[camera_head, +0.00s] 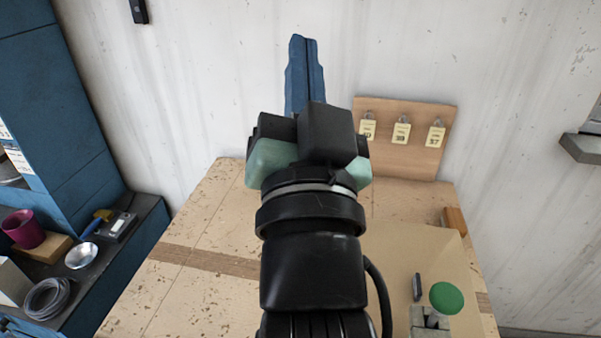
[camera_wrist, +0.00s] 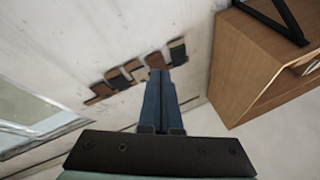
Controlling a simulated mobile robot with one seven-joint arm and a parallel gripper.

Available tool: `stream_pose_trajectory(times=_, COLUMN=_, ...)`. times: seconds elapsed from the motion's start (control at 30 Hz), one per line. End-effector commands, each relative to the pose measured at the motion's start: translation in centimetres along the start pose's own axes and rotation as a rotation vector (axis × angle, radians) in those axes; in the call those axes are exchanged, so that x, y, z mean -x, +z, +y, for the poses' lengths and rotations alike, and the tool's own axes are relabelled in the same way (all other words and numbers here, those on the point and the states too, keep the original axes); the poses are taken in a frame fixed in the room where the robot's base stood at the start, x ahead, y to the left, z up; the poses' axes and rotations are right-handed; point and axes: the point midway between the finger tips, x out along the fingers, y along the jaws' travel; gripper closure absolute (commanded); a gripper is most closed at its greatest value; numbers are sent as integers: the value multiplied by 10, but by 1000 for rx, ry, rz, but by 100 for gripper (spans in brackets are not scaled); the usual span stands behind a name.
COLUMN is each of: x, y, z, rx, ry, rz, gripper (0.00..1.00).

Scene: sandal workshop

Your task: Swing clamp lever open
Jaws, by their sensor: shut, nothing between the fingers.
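A round green knob (camera_head: 446,297) sits over a grey metal block (camera_head: 430,318) at the lower right of the bench in the head view. It looks like the clamp and its lever, but the picture's lower edge cuts it off and I cannot tell the lever's angle. My gripper (camera_head: 303,40) is up over the back of the bench, well away from the clamp, with its blue fingers together and empty. The fingers (camera_wrist: 157,74) also show closed in the wrist view, pointing toward the wall. The clamp does not show in the wrist view.
A wooden board with yellow numbered tags (camera_head: 401,133) stands at the back of the bench (camera_head: 210,225). A small dark upright piece (camera_head: 417,287) is beside the clamp. A dark side shelf (camera_head: 140,235) holds a magenta cup (camera_head: 24,229) and tools. The bench's left part is clear.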

Motion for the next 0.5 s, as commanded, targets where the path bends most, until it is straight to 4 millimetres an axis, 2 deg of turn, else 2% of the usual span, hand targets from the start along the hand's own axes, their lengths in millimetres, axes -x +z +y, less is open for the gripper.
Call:
stream_pose_trajectory(times=0.03, x=-2, y=32, z=18, rx=-121, ry=60, rz=-127, gripper=100)
stream_pose_trajectory(times=0.07, x=3, y=54, z=28, rx=-203, ry=97, rz=-193, gripper=100)
stream_pose_trajectory(times=0.1, x=13, y=84, z=42, rx=-310, ry=155, rz=-275, gripper=100)
stream_pose_trajectory(times=0.13, x=22, y=104, z=52, rx=-390, ry=202, rz=-331, gripper=100)
stream_pose_trajectory(times=0.2, x=51, y=149, z=72, rx=-568, ry=326, rz=-447, gripper=100)
stream_pose_trajectory(times=0.3, x=100, y=200, z=92, rx=-786, ry=508, rz=-564, gripper=100)
stream_pose_trajectory(times=0.4, x=143, y=232, z=103, rx=-942, ry=661, rz=-628, gripper=100)
stream_pose_trajectory(times=0.5, x=172, y=250, z=108, rx=-1036, ry=760, rz=-658, gripper=100)
